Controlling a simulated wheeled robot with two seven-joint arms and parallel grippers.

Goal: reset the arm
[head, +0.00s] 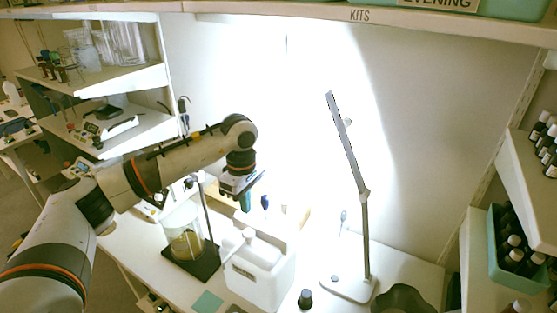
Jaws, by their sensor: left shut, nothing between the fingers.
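My left arm comes in from the left and bends down at its wrist. My left gripper (240,186) hangs above the back of the white table (405,272), behind and above a white box (262,281). It is shut and holds nothing. My right gripper is out of the picture.
A glass beaker (183,236) stands on a dark stand left of the box. A desk lamp (353,150) rises right of it. A small dark bottle (305,299) and a dark bowl (403,299) are at the front. A teal crate (508,262) of bottles is at the right.

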